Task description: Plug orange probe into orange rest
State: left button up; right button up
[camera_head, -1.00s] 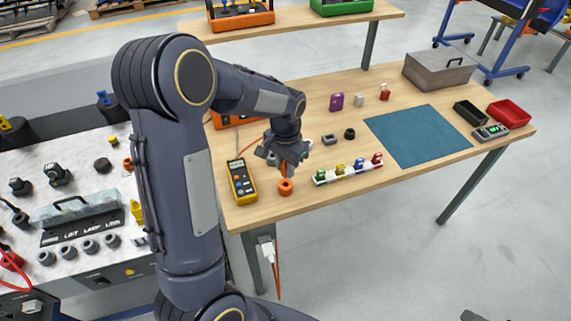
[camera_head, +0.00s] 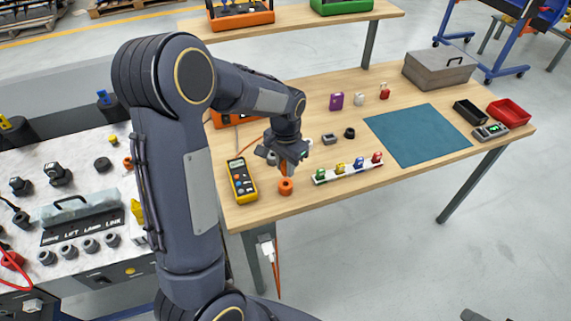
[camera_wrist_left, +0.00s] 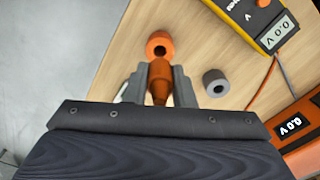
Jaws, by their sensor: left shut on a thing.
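The orange rest (camera_head: 286,187) is a short ring with a dark hole, standing on the wooden table near its front edge. It also shows in the left wrist view (camera_wrist_left: 160,44), just beyond my fingertips. My left gripper (camera_head: 288,168) is shut on the orange probe (camera_wrist_left: 160,82), whose tip points toward the rest. In the head view the gripper is just above and behind the rest, and its fingers hide most of the probe. In the wrist view the probe's end lies close to the rest's rim; I cannot tell whether they touch.
A yellow multimeter (camera_head: 242,182) lies left of the rest. A grey ring (camera_wrist_left: 215,82) stands beside the gripper. A white strip with several coloured pieces (camera_head: 348,170) lies to the right. A teal mat (camera_head: 418,135) is clear. An orange device (camera_wrist_left: 300,130) sits behind.

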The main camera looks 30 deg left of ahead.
aim_at(285, 176)
pick_arm(q)
jog(key=shift+f+b, duration=1.75)
jog(key=shift+f, duration=0.6)
jog(key=o, duration=1)
jog(key=shift+o, duration=0.2)
jog(key=shift+r, duration=0.1)
notch_tip(285, 176, up, 8)
jog(key=shift+f, duration=0.15)
jog(key=shift+s, duration=0.1)
jog(key=s+d+r+n+t+h, duration=0.2)
jog(key=s+d, duration=0.1)
jog(key=s, duration=0.8)
jog(key=s+d+r+n+t+h, duration=0.1)
jog(key=s+d+r+n+t, duration=0.1)
jog(key=s, duration=0.9)
jog(key=shift+d+r+t+h, duration=0.4)
jog(key=shift+d+r+t, duration=0.3)
jog(key=shift+d, duration=0.45)
